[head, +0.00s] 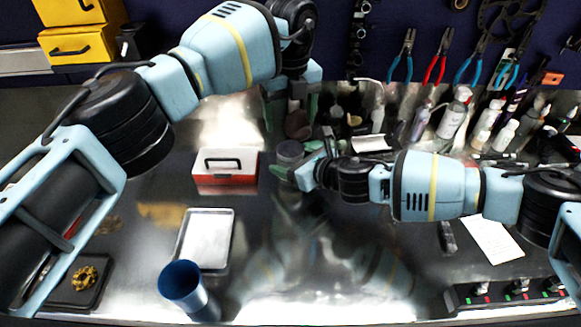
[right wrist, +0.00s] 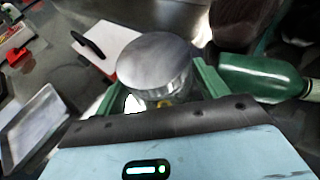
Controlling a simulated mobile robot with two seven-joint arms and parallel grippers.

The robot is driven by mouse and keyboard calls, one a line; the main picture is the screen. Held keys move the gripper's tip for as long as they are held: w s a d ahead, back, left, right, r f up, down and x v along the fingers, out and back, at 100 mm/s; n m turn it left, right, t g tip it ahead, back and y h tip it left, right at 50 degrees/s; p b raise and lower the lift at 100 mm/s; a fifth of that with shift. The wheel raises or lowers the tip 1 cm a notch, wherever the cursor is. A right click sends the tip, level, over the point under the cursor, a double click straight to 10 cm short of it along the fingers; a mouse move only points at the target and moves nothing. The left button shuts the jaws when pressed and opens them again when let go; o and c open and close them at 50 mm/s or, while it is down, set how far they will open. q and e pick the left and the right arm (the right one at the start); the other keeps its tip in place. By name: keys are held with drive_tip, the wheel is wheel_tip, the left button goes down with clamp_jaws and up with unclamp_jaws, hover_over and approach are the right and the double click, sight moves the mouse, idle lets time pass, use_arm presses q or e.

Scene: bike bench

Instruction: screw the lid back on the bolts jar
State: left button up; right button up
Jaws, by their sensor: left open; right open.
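The bolts jar is a small clear jar (right wrist: 172,90) with a flat silver lid (right wrist: 152,60) seated over its top, and some yellow shows low inside. In the head view the grey lid (head: 290,148) is beside the toolbox. My right gripper (right wrist: 158,88) is open, with a green finger on either side of the jar; I cannot tell whether they touch it. In the head view my right gripper (head: 293,172) is at the jar's near side. My left gripper (head: 292,116) is open, above and behind the jar, pointing down. Whether the lid is threaded on cannot be told.
A red and white toolbox (head: 225,168) stands just left of the jar. A metal tray (head: 205,240) and a blue cup (head: 186,284) are nearer the front. Several bottles (head: 455,112) stand at the back right.

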sight(291, 149)
drive_tip(key=shift+w+a+f, duration=0.15)
drive_tip(key=shift+w+a, duration=0.05)
clamp_jaws()
idle(0.6)
idle(0.4)
use_arm(q)
drive_tip(key=shift+f, duration=4.05)
